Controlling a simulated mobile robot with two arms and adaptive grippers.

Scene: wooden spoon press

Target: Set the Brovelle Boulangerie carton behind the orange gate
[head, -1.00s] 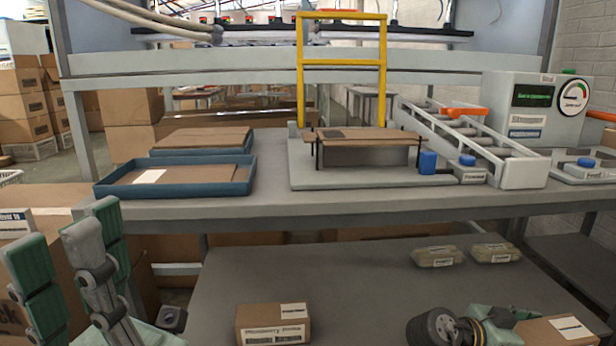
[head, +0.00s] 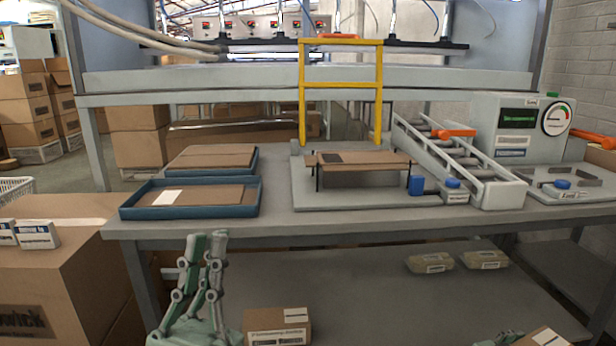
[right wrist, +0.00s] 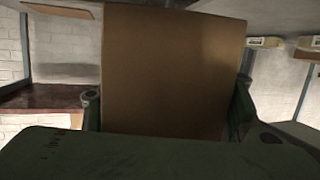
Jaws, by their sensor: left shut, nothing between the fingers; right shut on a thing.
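My right gripper (right wrist: 168,118) is shut on a brown carton (right wrist: 172,70), which fills the middle of the right wrist view between its fingers. That carton (head: 545,338) also shows at the bottom right of the head view, with a white label on top; its name is not readable. Another brown carton (head: 278,328) sits on the lower shelf; its printing is too blurred to read. An orange bar (head: 454,133) crosses the roller conveyor (head: 482,178); it may be the orange gate. My left gripper (head: 208,238) is shut and empty, upright in front of the bench.
A yellow frame (head: 302,100) stands behind a cardboard-topped press stand (head: 365,160). Blue trays (head: 190,210) lie left on the bench (head: 330,225). A grey machine with a dial (head: 515,140) stands beside the conveyor. Egg boxes (head: 430,263) sit on the lower shelf.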

